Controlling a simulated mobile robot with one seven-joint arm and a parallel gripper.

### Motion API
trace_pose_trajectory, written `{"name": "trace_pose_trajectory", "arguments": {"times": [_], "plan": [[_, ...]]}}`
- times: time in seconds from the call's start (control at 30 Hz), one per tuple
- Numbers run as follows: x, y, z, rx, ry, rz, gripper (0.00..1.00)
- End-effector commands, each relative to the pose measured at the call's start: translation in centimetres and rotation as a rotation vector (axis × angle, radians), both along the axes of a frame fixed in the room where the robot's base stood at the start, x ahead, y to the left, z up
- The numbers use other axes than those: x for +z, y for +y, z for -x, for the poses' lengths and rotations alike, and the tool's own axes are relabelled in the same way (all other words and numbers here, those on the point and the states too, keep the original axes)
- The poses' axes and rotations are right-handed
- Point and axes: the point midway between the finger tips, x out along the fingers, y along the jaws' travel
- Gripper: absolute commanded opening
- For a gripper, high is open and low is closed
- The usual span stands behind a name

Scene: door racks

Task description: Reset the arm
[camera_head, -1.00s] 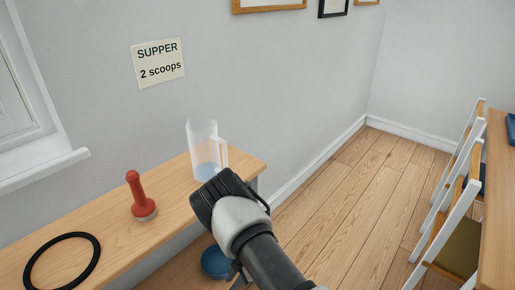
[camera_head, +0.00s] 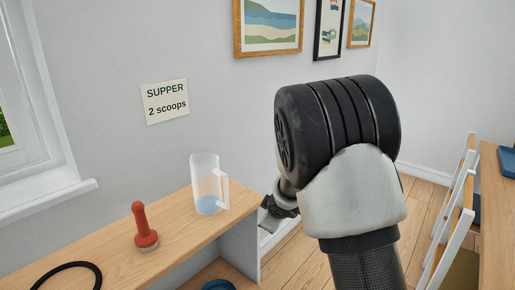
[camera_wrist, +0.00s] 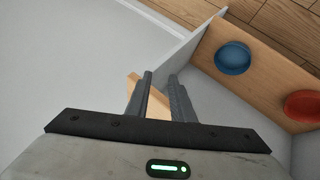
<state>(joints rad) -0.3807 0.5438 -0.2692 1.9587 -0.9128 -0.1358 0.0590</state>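My arm rises large through the middle right of the head view. My gripper (camera_head: 278,208) shows partly behind it, just right of the wooden counter's end (camera_head: 180,226). In the wrist view my gripper's two fingers (camera_wrist: 160,76) stand apart with an empty gap; a pale wooden surface shows behind them.
On the counter stand a clear jug (camera_head: 207,185) with blue at its base, a red-handled object (camera_head: 145,228) and a black ring (camera_head: 68,276). A blue bowl (camera_wrist: 232,58) and red bowl (camera_wrist: 302,106) sit on a lower board. Chairs (camera_head: 455,205) stand at right.

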Motion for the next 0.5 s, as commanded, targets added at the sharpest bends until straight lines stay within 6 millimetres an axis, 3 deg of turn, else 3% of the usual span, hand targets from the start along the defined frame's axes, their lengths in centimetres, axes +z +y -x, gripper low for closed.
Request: {"name": "trace_pose_trajectory", "arguments": {"times": [0.03, 0.2, 0.33, 0.5], "plan": [[3.8, -2.2, 0.8, -0.097, -0.021, -0.029, 0.21], [11.9, -8.2, 6.6, -0.394, -0.013, -0.128, 0.21], [16.0, -11.1, 13.1, -0.580, 0.025, -0.220, 0.21], [18.7, -12.4, 22.0, -0.753, 0.102, -0.337, 0.21]]}}
